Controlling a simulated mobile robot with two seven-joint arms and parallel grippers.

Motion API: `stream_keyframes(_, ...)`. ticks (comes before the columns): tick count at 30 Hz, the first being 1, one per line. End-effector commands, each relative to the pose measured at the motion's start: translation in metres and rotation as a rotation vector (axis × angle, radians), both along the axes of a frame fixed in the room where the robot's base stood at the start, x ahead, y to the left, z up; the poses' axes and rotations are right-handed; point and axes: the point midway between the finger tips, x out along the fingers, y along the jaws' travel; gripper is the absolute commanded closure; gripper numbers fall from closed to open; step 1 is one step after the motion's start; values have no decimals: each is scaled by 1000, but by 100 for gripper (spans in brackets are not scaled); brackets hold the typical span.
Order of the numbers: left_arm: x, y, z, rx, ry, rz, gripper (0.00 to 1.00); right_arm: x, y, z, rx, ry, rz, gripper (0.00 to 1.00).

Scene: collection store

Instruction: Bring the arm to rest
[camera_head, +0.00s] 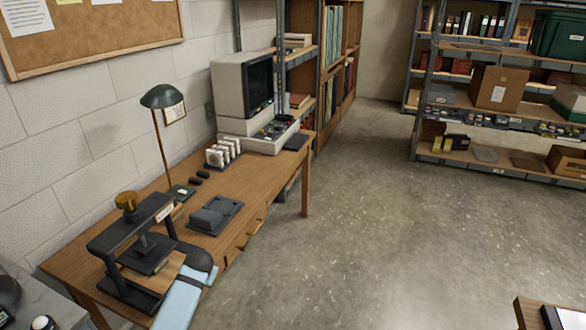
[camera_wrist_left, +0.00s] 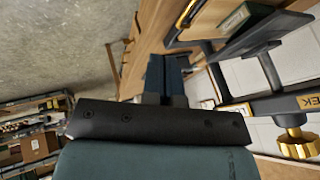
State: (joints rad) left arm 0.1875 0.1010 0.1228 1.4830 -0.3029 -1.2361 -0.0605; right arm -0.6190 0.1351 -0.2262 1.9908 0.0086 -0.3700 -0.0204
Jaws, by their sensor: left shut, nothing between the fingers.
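My left gripper (camera_wrist_left: 165,75) shows in the left wrist view, with its dark fingers together and nothing between them. It points over the edge of a wooden surface, beside a black press frame with a brass knob (camera_wrist_left: 297,142). In the head view the black press (camera_head: 135,255) stands at the near end of the desk (camera_head: 265,185). A pale blue and dark grey shape close beside it at the desk's front edge looks like part of my left arm. I cannot make out the fingertips there. My right gripper is in neither view.
The desk holds a dark tray (camera_head: 213,216), a green lamp (camera_head: 160,97), a white rack (camera_head: 222,153) and an old computer (camera_head: 243,88). Loaded shelves (camera_head: 470,120) stand at the back right. A table corner (camera_head: 530,315) shows at bottom right. The concrete floor (camera_head: 370,230) between is clear.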

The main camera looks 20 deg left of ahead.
Motion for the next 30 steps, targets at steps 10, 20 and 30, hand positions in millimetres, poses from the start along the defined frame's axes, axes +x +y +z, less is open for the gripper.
stream_keyframes(10,-67,-63,-45,-42,-130,-191,100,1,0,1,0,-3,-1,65)
stream_keyframes(20,-218,-203,-51,-307,-408,-448,100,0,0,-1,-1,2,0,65)
stream_keyframes(30,-277,-252,-25,-454,-526,-481,100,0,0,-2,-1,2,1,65)
